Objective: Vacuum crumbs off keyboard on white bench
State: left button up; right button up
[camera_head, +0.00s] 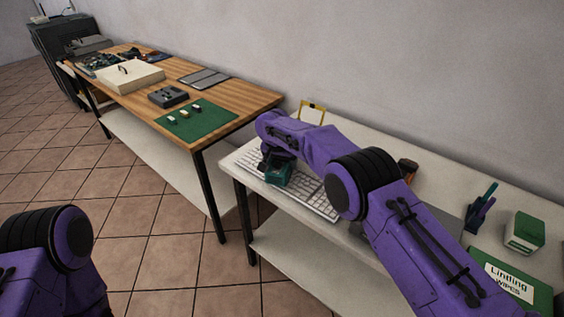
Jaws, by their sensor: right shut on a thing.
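The white keyboard (313,198) lies on the white bench (375,140), partly covered by my right arm. My right gripper (274,165) is over the left part of the keyboard, shut on a dark teal tool (279,176) that looks like a small handheld vacuum. The tool is at or just above the keys; I cannot tell whether it touches them. Crumbs are too small to make out. My left arm shows only at the lower left corner, and its gripper is out of view.
An orange and black object (408,170), a pen holder (481,212), a green-topped box (524,232) and a wipes box (514,287) stand along the bench's right. A yellow-framed item (312,112) is at the back. A wooden table (236,95) with a green mat (197,119) stands left.

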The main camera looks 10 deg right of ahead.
jog(key=shift+r, duration=0.15)
dwell(0.4)
notch_tip(320, 180, up, 7)
jog(key=p, duration=0.6)
jog(key=shift+s+d, duration=0.1)
jog(key=shift+d, duration=0.15)
jog(key=s+d+r+n+y+b, duration=0.1)
jog(key=s+d+n+b, duration=0.1)
jog(key=s, duration=0.6)
jog(key=s+d+r+n+y+b, duration=0.1)
jog(key=s+d+n+b, duration=0.1)
jog(key=s, duration=0.6)
jog(key=shift+s+n+t, duration=0.35)
jog(key=shift+n+t, duration=0.05)
jog(key=shift+n, duration=0.5)
